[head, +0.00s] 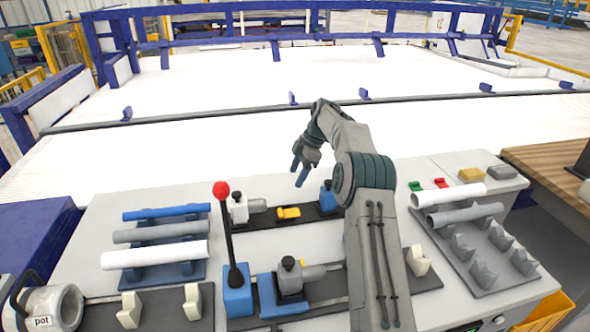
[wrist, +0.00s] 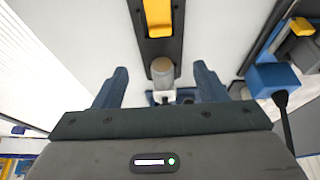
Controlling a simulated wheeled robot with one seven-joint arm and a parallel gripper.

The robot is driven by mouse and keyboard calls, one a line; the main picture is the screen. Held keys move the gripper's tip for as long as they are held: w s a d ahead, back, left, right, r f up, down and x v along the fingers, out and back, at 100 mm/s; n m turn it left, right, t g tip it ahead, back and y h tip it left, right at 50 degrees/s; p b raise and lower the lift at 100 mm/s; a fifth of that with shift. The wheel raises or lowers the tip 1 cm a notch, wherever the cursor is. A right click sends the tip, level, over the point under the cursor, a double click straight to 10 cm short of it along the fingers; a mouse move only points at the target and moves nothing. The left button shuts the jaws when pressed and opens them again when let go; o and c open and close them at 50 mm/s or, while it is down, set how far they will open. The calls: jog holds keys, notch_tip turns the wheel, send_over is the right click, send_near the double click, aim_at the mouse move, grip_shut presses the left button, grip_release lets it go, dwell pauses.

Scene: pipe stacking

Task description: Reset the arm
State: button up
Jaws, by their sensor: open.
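My gripper (head: 304,168) is raised above the back of the workbench, near the middle of the head view, with its fingers pointing down. In the wrist view my gripper (wrist: 160,88) has its two blue fingers spread wide apart. Nothing is between the fingers that I can see as held. A grey cylinder fitting (wrist: 162,70) shows beyond the gap, on a dark rail below a yellow block (wrist: 157,18). My arm reaches up from the front of the bench and bends left at the elbow.
A left rack holds a blue pipe (head: 167,212), a grey pipe (head: 161,232) and a white pipe (head: 154,255). A right rack holds a white pipe (head: 448,195) and a grey pipe (head: 464,215). A red-knobbed lever (head: 228,235) stands upright left of my arm.

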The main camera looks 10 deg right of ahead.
jog(key=s+a+r+m+t+h, duration=0.1)
jog(key=s+a+r+m+h, duration=0.1)
jog(key=s+r+m, duration=0.5)
jog(key=s+a+r+m+h, duration=0.1)
jog(key=s+a+r, duration=0.1)
jog(key=s+r, duration=0.65)
jog(key=s+f+m, duration=0.2)
jog(key=s+m, duration=0.1)
jog(key=s, duration=0.6)
jog(key=s+f+m+t+h, duration=0.1)
jog(key=s+f+m, duration=0.2)
jog(key=s, duration=0.7)
jog(key=s+d+f+m+t, duration=0.1)
jog(key=s+f+m, duration=0.2)
jog(key=s, duration=0.7)
jog(key=shift+s+m+h, duration=0.15)
jog(key=shift+m+h, duration=0.15)
jog(key=shift+m, duration=0.2)
